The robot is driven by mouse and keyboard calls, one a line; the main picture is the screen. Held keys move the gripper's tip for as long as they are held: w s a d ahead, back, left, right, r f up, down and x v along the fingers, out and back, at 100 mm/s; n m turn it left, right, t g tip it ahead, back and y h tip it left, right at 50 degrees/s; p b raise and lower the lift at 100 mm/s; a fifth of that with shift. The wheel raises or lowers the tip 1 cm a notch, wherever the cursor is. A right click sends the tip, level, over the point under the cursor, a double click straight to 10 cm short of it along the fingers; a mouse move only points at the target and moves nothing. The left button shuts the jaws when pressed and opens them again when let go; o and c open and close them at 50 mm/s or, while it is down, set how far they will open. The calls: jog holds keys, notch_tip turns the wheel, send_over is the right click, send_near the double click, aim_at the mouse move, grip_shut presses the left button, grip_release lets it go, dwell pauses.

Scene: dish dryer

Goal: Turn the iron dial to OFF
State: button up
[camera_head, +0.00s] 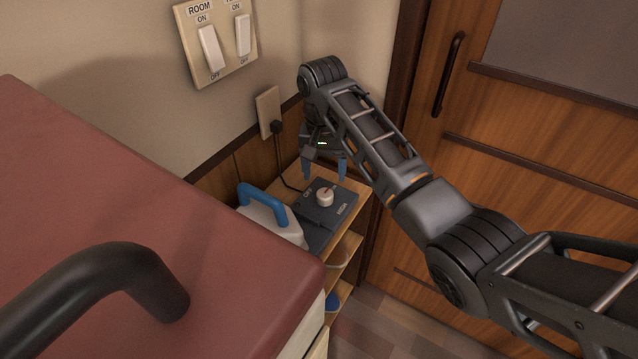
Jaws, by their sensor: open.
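The iron dial (325,196) is a small round white knob with a red mark on top. It sits on a dark grey control box (322,213) labelled OFF at its upper left and HIGH at its lower right. The red mark appears to point to the upper right, away from the OFF label. The iron (268,218), white with a blue handle, stands to the left of the dial. My gripper (324,170) is open and empty. Its two blue fingertips point down, apart from each other, and appear behind and above the dial, not touching it.
The box stands on a wooden shelf (356,191) with bowls on lower levels. A black cord runs to a wall outlet (268,111). Light switches (217,45) are above. A red-topped cabinet (130,190) fills the left. A wooden door (540,150) is at right.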

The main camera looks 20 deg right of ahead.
aim_at(325, 193)
notch_tip(325, 193, down, 7)
jog(key=shift+s+d+r, duration=0.1)
jog(key=shift+c, duration=0.2)
jog(key=c, duration=1)
